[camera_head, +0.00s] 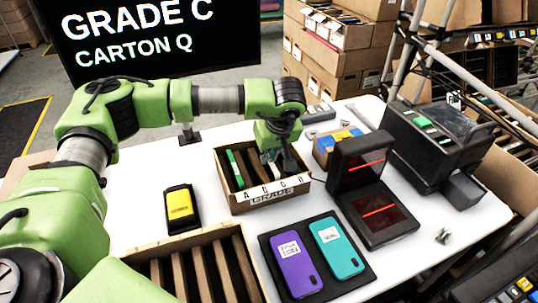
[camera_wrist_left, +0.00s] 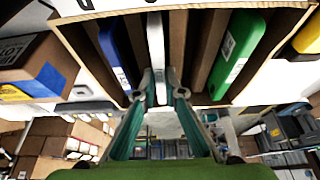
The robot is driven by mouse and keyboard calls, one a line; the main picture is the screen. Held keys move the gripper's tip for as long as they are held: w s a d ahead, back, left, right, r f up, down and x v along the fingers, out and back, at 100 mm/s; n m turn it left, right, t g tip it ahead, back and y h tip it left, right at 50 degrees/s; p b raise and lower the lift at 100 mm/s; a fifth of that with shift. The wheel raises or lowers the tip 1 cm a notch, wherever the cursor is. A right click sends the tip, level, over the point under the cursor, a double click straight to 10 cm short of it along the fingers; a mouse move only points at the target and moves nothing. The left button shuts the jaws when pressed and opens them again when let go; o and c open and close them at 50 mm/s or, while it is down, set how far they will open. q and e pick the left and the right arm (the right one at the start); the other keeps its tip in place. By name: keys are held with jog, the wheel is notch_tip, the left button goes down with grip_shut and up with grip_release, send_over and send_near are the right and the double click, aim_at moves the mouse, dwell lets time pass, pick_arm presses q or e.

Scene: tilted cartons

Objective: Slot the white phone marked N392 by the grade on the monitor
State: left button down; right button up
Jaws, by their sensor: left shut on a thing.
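The monitor (camera_head: 150,38) reads GRADE C, CARTON Q. A slotted carton (camera_head: 268,200) stands on the white table, with a GRADE label and small letters along its front edge. My left gripper (camera_head: 280,158) points down into it. In the left wrist view the left gripper (camera_wrist_left: 162,98) is shut on a white phone (camera_wrist_left: 155,45), which stands on edge between the carton's dividers. A green phone (camera_wrist_left: 237,55) and a blue phone (camera_wrist_left: 114,55) stand on either side of it. The N392 mark is not readable, and whether the white phone touches the slot floor is hidden.
A black tray (camera_head: 361,283) holds a purple phone (camera_head: 296,266) and a teal phone (camera_head: 338,248). A black scanner (camera_head: 361,162) with red lines stands to the right of the carton. A larger carton with empty slots (camera_head: 195,270) is at the front.

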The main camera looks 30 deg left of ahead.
jog(key=shift+d, duration=0.1)
dwell(0.3)
pick_arm(q)
jog(key=c, duration=2)
grip_release()
pick_arm(e)
jog(key=shift+d, duration=0.1)
jog(key=shift+d, duration=0.15)
pick_arm(q)
jog(key=v, duration=1.2)
pick_arm(e)
jog(key=shift+a, duration=0.2)
pick_arm(q)
notch_tip(320, 180, up, 7)
jog(key=p, duration=0.4)
pick_arm(e)
notch_tip(320, 180, up, 4)
jog(key=shift+r, duration=0.1)
